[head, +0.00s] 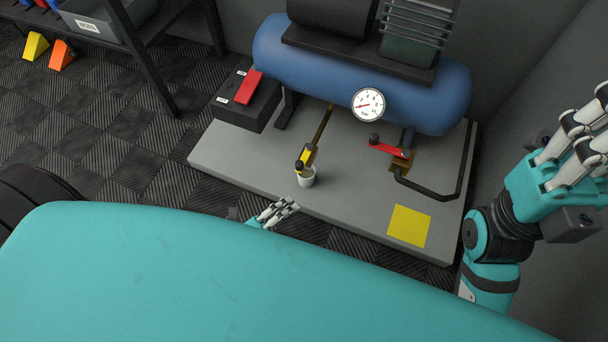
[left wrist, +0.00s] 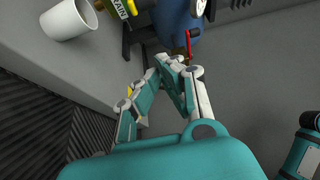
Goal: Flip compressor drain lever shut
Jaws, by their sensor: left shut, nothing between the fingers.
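The drain lever (head: 308,158) is yellow, on a brass pipe running down from the blue compressor tank (head: 300,70). It appears roughly in line with the pipe, above a white cup (head: 307,179). In the left wrist view the yellow lever (left wrist: 122,8) shows part of a "DRAIN" label, beside the cup (left wrist: 68,20). My left gripper (head: 287,206) is shut and empty, in front of the cup and apart from the lever; its fingers (left wrist: 178,66) also show in the left wrist view. My right gripper (head: 585,125) is raised at the right, its fingertips partly cut off by the frame.
A second valve with a red lever (head: 388,149) sits right of the drain. A pressure gauge (head: 368,104) is on the tank. A black box (head: 240,105) with a red switch stands left on the grey plinth (head: 240,157). A yellow square (head: 409,226) marks the plinth's front right.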

